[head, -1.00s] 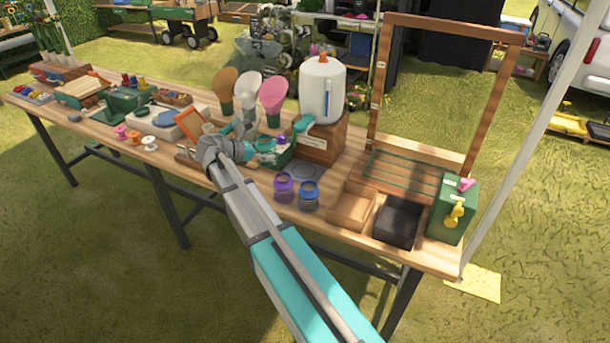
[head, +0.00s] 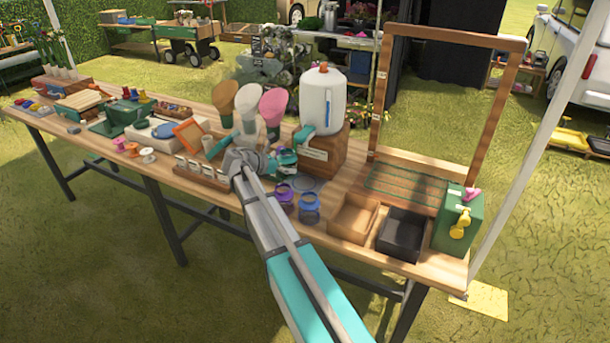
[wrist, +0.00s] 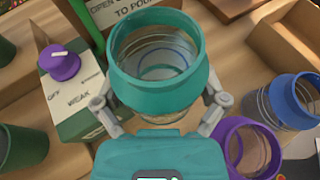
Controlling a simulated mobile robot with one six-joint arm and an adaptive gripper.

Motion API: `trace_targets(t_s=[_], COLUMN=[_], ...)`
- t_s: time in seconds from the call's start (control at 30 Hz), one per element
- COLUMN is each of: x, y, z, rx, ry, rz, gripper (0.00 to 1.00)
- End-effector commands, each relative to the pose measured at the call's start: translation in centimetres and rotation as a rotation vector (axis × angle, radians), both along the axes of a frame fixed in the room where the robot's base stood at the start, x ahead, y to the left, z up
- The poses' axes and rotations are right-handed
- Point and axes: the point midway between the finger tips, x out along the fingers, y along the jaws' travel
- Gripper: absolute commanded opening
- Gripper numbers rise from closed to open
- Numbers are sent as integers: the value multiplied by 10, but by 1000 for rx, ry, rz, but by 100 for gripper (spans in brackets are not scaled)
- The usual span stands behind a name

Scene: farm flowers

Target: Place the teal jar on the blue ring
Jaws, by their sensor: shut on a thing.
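The teal jar (wrist: 155,75), clear with a wide teal rim, is upright between the two fingers of my gripper (wrist: 160,108) in the wrist view, which is shut on it. In the head view, teal shows at the end of my gripper (head: 272,162), but jar and fingers are hard to separate. A dark round mark (head: 306,183), likely the blue ring, lies on the table in front of the drinks dispenser, right of my gripper. Bluish arcs show through the jar mouth in the wrist view; I cannot tell whether they are the ring or the jar's own lines.
A purple-rimmed jar (wrist: 250,148) and a blue-rimmed jar (wrist: 294,100) stand close on the right. A green box with a purple knob (wrist: 60,64) is on the left. The white dispenser (head: 323,100) stands behind on a wooden block (head: 326,152). Open trays (head: 352,220) lie farther right.

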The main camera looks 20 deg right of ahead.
Motion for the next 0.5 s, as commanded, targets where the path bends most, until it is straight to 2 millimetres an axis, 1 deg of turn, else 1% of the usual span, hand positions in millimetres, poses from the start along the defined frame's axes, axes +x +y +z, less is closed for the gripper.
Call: trace_targets(t_s=[0.03,0.1,0.2,0.5], x=[1,2,3,3], y=[-7,-15,-22,-24], z=[-7,-10,-13,-12], rx=[-1,-1,-1,-1], ry=[0,0,0,0], rz=[-1,0,0,1], gripper=[32,32,32,32])
